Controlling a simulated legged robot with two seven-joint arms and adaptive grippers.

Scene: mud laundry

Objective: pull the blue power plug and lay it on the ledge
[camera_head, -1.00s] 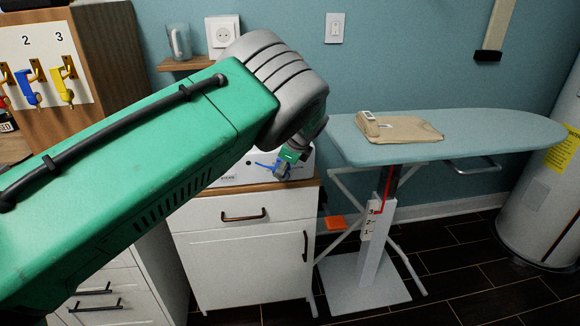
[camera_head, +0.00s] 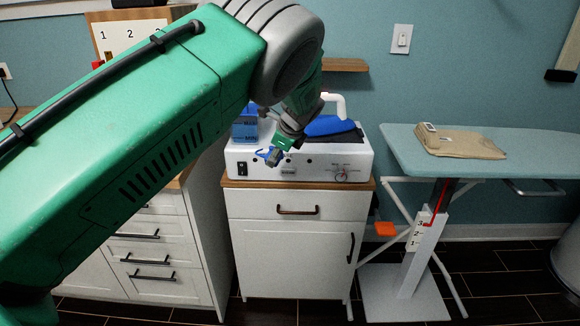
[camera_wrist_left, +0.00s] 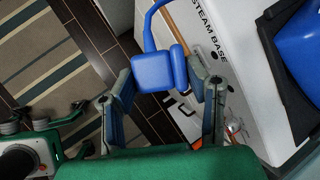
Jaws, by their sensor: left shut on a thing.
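The blue power plug (camera_wrist_left: 160,72) is between the fingers of my left gripper (camera_wrist_left: 165,80) in the wrist view. A blue cable (camera_wrist_left: 150,28) runs up from it. In the head view my left gripper (camera_head: 277,152) points down at the front left of the white steam base (camera_head: 340,155), with a little blue of the plug (camera_head: 268,155) showing. No socket shows around the plug. A wooden wall shelf (camera_head: 345,65) sticks out from behind my arm; the rest of it is hidden.
The steam base, with a blue iron (camera_head: 328,125) and a blue water tank (camera_head: 245,130), stands on a white cabinet (camera_head: 285,240). An ironing board (camera_head: 540,150) with a folded tan cloth (camera_head: 460,145) is at the right. A light switch (camera_head: 401,38) is on the wall.

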